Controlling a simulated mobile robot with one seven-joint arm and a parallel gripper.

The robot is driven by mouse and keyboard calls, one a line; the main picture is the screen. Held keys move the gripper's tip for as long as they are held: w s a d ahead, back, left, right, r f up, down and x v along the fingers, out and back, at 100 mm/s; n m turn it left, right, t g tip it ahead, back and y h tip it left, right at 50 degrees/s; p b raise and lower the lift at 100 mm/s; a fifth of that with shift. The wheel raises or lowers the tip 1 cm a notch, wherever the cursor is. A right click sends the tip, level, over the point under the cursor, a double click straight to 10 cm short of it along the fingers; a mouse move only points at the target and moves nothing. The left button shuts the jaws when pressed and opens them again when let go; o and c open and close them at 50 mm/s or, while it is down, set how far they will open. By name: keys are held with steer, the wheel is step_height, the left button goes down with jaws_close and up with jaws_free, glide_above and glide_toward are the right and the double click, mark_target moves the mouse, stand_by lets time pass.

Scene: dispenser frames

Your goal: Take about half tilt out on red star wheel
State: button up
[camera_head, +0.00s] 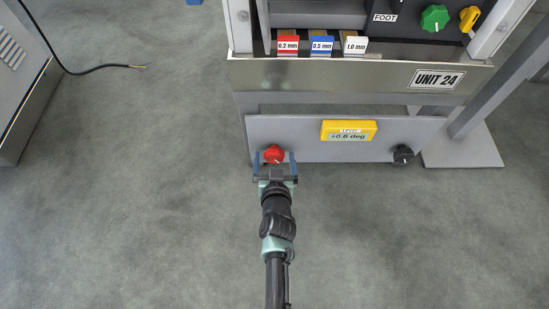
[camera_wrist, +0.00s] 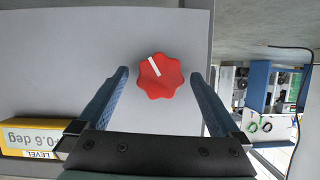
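The red star wheel (camera_head: 274,154) sits at the left of the grey lower panel (camera_head: 290,137). It has a white mark on its face and also shows in the wrist view (camera_wrist: 160,76). My gripper (camera_head: 275,160) is in front of the wheel with its blue fingers apart. In the wrist view my gripper (camera_wrist: 160,82) is open and empty, with the wheel between and slightly beyond the fingertips. Clear gaps show on both sides, so no contact is visible. The yellow level display (camera_head: 349,130) reads about +0.6 deg; it appears upside down in the wrist view (camera_wrist: 30,138).
A black star wheel (camera_head: 403,154) is at the panel's right end. Above are the UNIT 24 plate (camera_head: 437,79), shims marked 0.2, 0.5 and 1.0 mm, a green knob (camera_head: 434,18) and a yellow knob (camera_head: 469,18). A black cable (camera_head: 80,72) lies on the left floor. The floor around my arm is clear.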

steer(key=c, duration=1.3)
steer(key=shift+a+r+n+p, duration=0.2)
steer(key=shift+n+p, duration=0.1)
steer(key=shift+p, duration=0.55)
